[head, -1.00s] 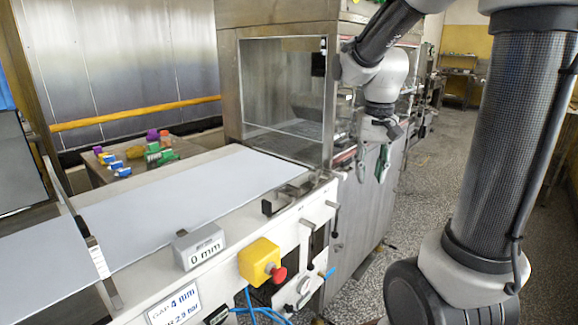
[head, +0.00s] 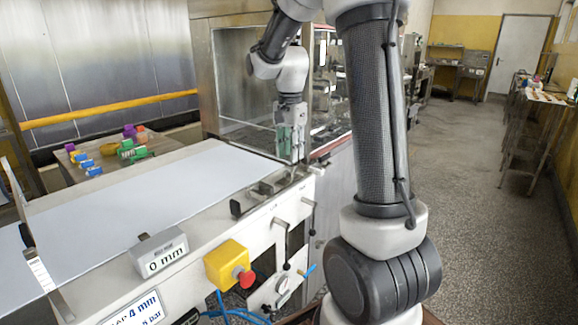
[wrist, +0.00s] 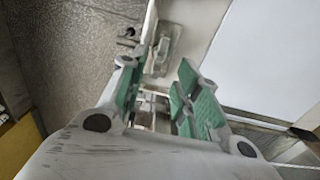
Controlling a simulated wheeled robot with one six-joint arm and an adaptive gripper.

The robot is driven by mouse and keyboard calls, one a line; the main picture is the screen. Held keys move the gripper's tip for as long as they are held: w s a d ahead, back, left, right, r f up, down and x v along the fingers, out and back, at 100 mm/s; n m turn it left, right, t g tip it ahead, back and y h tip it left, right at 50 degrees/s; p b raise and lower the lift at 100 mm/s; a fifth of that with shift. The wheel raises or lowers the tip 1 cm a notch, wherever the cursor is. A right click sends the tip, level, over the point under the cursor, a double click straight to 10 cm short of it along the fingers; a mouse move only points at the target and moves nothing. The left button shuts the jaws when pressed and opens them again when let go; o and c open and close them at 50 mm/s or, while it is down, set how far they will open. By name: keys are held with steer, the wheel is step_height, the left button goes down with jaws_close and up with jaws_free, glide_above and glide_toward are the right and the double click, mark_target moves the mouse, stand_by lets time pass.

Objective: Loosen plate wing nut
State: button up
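My gripper (head: 291,150) points down in front of the glass hood, over the near edge of the belt machine. In the wrist view its green-padded fingers (wrist: 162,88) stand apart with a gap between them, and I see nothing held. A metal bracket block (wrist: 166,48) lies beyond the fingertips, with small dark knobs (wrist: 129,36) beside it. In the head view, metal brackets (head: 262,190) sit on the machine's side rail, left of and below the gripper. I cannot pick out the wing nut for certain; it is too small or hidden.
The white belt (head: 150,215) runs up to the glass hood (head: 243,85). A "0 mm" display (head: 160,252) and a yellow box with a red stop button (head: 228,265) are on the near side. A side table (head: 110,160) holds colored items. The right floor is open.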

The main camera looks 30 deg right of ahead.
mark_target(290, 173)
step_height(290, 173, down, 5)
stand_by(0.3)
jaws_close()
